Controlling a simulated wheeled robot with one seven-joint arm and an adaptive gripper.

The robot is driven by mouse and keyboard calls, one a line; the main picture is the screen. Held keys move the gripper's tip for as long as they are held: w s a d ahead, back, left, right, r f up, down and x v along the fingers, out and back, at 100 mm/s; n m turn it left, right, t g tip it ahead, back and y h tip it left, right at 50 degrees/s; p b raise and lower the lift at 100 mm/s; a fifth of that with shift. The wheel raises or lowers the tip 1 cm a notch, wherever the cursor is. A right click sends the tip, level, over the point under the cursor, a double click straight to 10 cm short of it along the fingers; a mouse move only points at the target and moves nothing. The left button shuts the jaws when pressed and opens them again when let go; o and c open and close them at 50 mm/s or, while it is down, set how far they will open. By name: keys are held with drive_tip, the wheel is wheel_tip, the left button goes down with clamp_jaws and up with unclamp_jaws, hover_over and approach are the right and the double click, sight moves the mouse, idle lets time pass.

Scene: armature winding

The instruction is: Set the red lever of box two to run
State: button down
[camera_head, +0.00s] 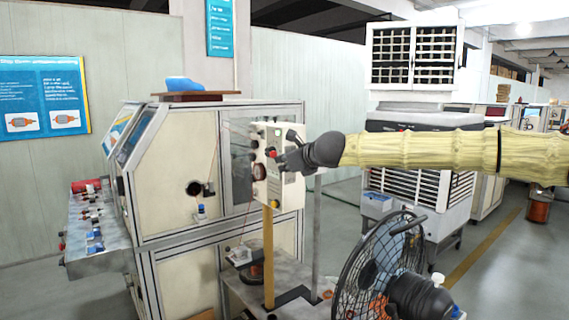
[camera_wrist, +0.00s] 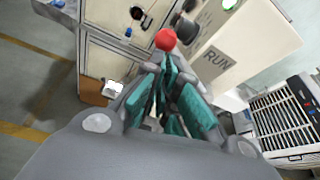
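A pale control box (camera_head: 276,178) stands on a yellow post in the head view. A red-tipped lever (camera_head: 271,152) sticks out of its face, and the lever's round red knob (camera_wrist: 166,39) shows in the wrist view. The word RUN (camera_wrist: 216,58) is printed on the box (camera_wrist: 250,45) to the right of the knob. My gripper (camera_head: 283,158) is in front of the box face. In the wrist view my gripper's teal-padded fingers (camera_wrist: 167,64) come together just below the knob, with nothing visible between them. I cannot tell whether the fingertips touch the lever. No box number is readable.
Other knobs and a green button (camera_wrist: 229,3) are on the box. A framed machine cabinet (camera_head: 175,170) stands behind and left. A black fan (camera_head: 375,265) stands close below my arm. A white cooler unit (camera_head: 425,190) is behind it. Open floor lies at right.

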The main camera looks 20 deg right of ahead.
drive_tip(key=s+d+b, duration=0.4)
drive_tip(key=s+b, duration=0.1)
drive_tip(key=s, duration=0.6)
idle(0.5)
